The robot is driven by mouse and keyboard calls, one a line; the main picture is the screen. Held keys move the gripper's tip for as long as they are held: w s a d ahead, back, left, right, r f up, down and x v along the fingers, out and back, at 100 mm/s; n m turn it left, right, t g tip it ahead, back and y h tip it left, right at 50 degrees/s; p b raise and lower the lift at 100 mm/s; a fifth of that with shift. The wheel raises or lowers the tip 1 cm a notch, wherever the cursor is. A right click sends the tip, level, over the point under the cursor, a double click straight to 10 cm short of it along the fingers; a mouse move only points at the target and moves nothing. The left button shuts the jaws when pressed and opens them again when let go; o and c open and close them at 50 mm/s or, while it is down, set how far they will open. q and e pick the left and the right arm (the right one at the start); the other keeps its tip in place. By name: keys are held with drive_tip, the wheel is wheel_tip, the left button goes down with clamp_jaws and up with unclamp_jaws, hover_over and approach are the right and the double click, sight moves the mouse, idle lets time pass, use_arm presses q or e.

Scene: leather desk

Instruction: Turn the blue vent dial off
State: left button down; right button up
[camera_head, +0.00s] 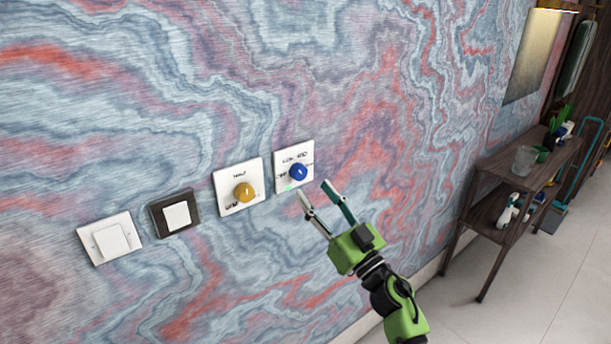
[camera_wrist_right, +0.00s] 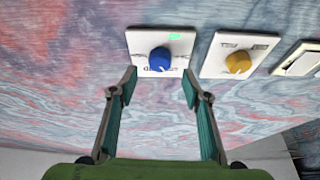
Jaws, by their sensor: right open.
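The blue vent dial (camera_head: 298,172) sits on a white square plate (camera_head: 283,157) on the wall, the rightmost of the row in the head view. A small green light shows on the plate, left of and below the dial. In the right wrist view the blue dial (camera_wrist_right: 160,59) lies ahead, between the fingertips and a little beyond them. My right gripper (camera_head: 313,188) is open and empty, just below and right of the dial, apart from it. Its two fingers (camera_wrist_right: 158,82) are spread wide in the wrist view. My left gripper is not in view.
A yellow dial (camera_head: 244,192) on a white plate is left of the blue one. Further left are a dark-framed switch (camera_head: 176,215) and a white switch (camera_head: 111,240). A wooden shelf (camera_head: 520,160) with a glass and bottles stands at the right.

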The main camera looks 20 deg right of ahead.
sight(302, 176)
drive_tip(key=x, duration=0.5)
drive_tip(key=c, duration=1.1)
